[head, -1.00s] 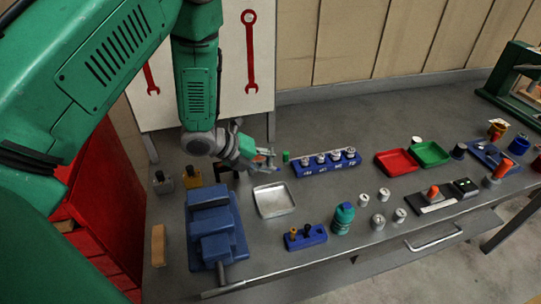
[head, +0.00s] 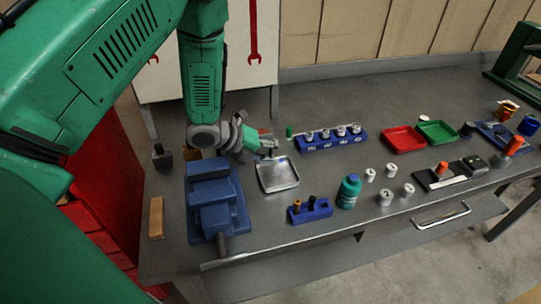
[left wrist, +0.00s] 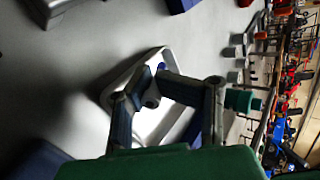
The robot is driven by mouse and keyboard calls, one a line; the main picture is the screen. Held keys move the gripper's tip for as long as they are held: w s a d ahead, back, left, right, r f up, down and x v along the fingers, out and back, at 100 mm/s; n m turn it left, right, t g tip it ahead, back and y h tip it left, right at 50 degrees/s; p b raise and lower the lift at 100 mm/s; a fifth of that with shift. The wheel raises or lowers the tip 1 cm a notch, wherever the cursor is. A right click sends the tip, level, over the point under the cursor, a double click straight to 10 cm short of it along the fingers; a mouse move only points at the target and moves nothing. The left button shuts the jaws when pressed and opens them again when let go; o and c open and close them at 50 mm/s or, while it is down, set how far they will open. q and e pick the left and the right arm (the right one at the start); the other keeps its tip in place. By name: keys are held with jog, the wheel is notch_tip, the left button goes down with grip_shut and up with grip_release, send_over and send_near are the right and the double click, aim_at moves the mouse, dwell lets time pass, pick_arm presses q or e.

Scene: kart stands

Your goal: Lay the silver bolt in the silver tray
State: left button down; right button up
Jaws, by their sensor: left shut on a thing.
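In the left wrist view, the fingers of the left gripper (left wrist: 157,85) are in front of the pale tray (left wrist: 150,128). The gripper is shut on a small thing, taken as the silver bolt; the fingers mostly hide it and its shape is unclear. My right gripper is not in view.
The blue vise (head: 214,206) stands close left of the tray. A blue rack (head: 330,142) with several silver pieces is behind right. A small blue block (head: 310,210) and a teal bottle (head: 348,192) stand in front right. Red (head: 404,139) and green (head: 437,132) trays lie farther right.

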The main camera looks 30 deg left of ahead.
pick_arm(q)
jog(key=shift+s+d+f, duration=0.15)
jog(key=shift+s+d, duration=0.05)
jog(key=shift+d, duration=0.6)
jog(key=c, duration=1.2)
grip_release()
jog(key=shift+w+d, duration=0.15)
jog(key=shift+d, duration=0.1)
jog(key=shift+o, duration=0.3)
jog(key=shift+a+f, duration=0.1)
jog(key=shift+a, duration=0.75)
jog(key=shift+d, duration=0.6)
jog(key=v, duration=0.7)
jog(key=shift+w+a, duration=0.1)
jog(key=shift+a, duration=0.15)
jog(key=shift+s, duration=0.25)
jog(key=shift+r, duration=0.25)
jog(key=shift+d, duration=0.1)
